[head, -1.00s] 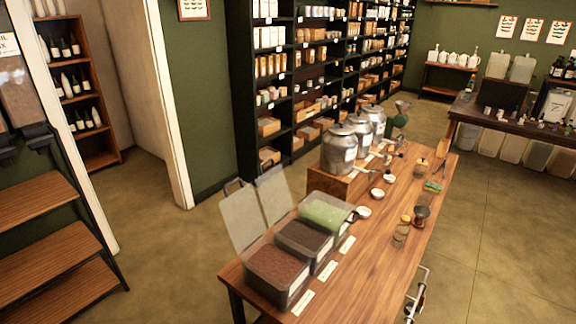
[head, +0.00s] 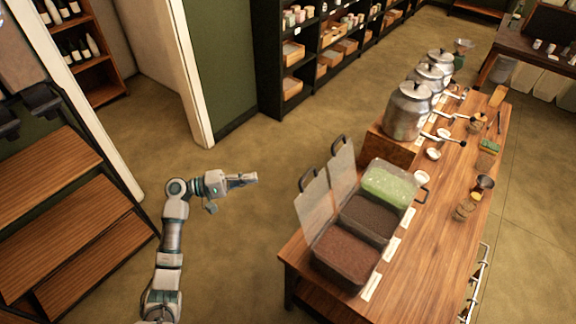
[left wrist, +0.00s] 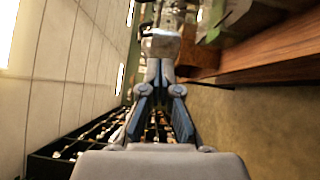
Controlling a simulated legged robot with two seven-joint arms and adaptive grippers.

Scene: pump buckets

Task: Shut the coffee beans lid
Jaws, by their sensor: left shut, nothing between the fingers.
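Three clear bins stand in a row at the table's near left end. The nearest holds reddish-brown contents (head: 345,254), the middle one dark brown contents (head: 370,222), the far one green contents (head: 388,186). Two clear lids with dark handles, the nearer lid (head: 316,207) and the farther lid (head: 343,170), stand upright at the left edges of the near and middle bins. The green bin looks covered. I cannot tell which bin has the coffee beans. My left gripper (head: 250,180) is shut and empty, left of the lids and apart from them; it also shows in the left wrist view (left wrist: 160,72).
The wooden table (head: 425,255) carries metal urns (head: 407,112) with taps, small bowls and jars beyond the bins. A wooden shelf unit (head: 65,215) stands at the left. Open floor (head: 240,260) lies between the shelf unit and the table.

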